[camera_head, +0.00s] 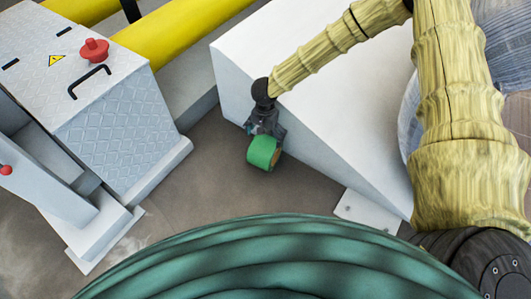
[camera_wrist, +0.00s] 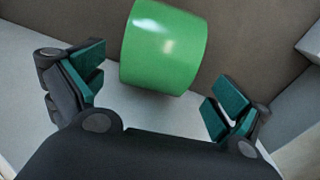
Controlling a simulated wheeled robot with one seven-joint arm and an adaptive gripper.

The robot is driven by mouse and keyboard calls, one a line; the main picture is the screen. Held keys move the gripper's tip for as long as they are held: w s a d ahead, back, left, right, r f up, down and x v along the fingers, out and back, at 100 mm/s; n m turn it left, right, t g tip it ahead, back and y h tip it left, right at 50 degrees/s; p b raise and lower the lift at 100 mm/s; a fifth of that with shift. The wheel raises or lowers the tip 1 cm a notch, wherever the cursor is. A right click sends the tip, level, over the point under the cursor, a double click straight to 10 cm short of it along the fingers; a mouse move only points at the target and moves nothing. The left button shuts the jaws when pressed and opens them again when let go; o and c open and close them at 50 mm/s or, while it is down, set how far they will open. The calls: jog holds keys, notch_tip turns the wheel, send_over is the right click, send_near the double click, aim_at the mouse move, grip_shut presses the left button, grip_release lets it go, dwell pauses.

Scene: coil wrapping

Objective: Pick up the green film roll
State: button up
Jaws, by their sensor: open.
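The green film roll (camera_head: 264,152) shows in the head view at the end of my arm, beside the white sloped block. In the wrist view the roll (camera_wrist: 163,46) is a glossy green cylinder at the top middle, beyond the fingertips. My gripper (camera_head: 265,130) is at the roll in the head view. In the wrist view my gripper (camera_wrist: 157,100) is open, with one teal-padded finger on each side and a gap between them. The roll lies ahead of that gap, with clear space on both sides. What supports the roll is hidden.
A white sloped block (camera_head: 330,140) stands right beside my gripper. A grey machine box (camera_head: 115,130) with a red button (camera_head: 94,50) stands at the left, with yellow rails (camera_head: 180,35) behind. Brown floor (camera_head: 215,190) is free between them.

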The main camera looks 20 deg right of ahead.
aim_at(265, 142)
jog(key=shift+f+b, duration=1.9)
jog(key=shift+f, duration=0.55)
jog(key=shift+r, duration=0.1)
jog(key=c, duration=1.8)
